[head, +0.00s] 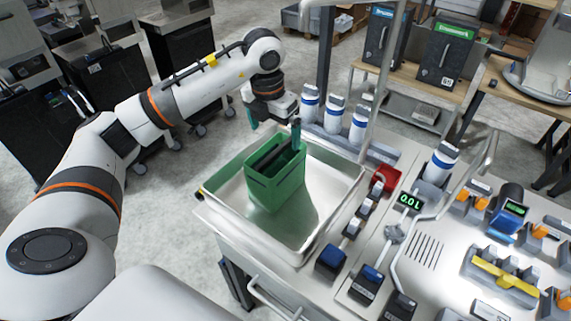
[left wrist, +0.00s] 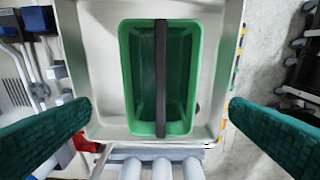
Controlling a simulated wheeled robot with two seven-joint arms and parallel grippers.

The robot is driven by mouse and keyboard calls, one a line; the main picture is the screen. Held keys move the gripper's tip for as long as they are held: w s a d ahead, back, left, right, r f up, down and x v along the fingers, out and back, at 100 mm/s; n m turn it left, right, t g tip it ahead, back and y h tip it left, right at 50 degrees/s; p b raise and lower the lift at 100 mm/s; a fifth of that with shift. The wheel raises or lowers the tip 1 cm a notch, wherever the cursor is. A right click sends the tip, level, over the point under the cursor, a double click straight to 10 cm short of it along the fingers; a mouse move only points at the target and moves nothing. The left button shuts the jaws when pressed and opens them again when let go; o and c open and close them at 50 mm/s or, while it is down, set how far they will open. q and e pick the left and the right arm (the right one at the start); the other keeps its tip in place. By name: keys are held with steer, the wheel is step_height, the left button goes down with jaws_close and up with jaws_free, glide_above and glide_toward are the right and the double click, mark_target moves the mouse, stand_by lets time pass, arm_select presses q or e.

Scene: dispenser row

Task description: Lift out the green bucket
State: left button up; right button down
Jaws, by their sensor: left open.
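The green bucket (head: 275,192) stands upright in a shallow metal basin (head: 328,215) in the head view. Its dark handle (head: 268,157) spans the open top. In the left wrist view the bucket (left wrist: 127,75) is seen from above, and it looks empty. The handle (left wrist: 161,75) runs along its middle there. My left gripper (head: 274,127) is open and empty above the far end of the bucket. Its teal fingers are spread wide in the left wrist view (left wrist: 160,118), to either side of the bucket and handle, touching neither as far as I can see. My right gripper is not in view.
White bottles with blue bands (head: 334,114) stand behind the basin. A row of dispensers with blue and red parts (head: 331,262) lines its right side. A metal post (head: 368,75) rises behind the basin. Open floor lies to the left.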

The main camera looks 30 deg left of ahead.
mark_target(275, 152)
arm_select(q)
steer(key=f, duration=0.1)
steer(key=f+p, duration=0.1)
steer(key=f, duration=0.1)
steer(key=f+p, duration=0.1)
steer(key=shift+s+f, duration=0.3)
steer(key=shift+f, duration=0.1)
steer(key=shift+w+f, duration=0.1)
steer(key=shift+f, duration=0.25)
steer(key=shift+w+f, duration=0.15)
steer(key=shift+f, duration=0.15)
steer(key=f+p, duration=0.2)
steer(key=f, duration=0.1)
steer(key=shift+w+f+p, duration=0.25)
steer(key=shift+w+p, duration=0.05)
steer(key=shift+p, duration=0.1)
steer(key=shift+w+f, duration=0.1)
steer(key=shift+f, duration=0.55)
steer(key=shift+c, duration=0.9)
steer(key=c, duration=1.5)
steer(key=shift+w+r, duration=0.15)
steer(key=shift+c, duration=1.2)
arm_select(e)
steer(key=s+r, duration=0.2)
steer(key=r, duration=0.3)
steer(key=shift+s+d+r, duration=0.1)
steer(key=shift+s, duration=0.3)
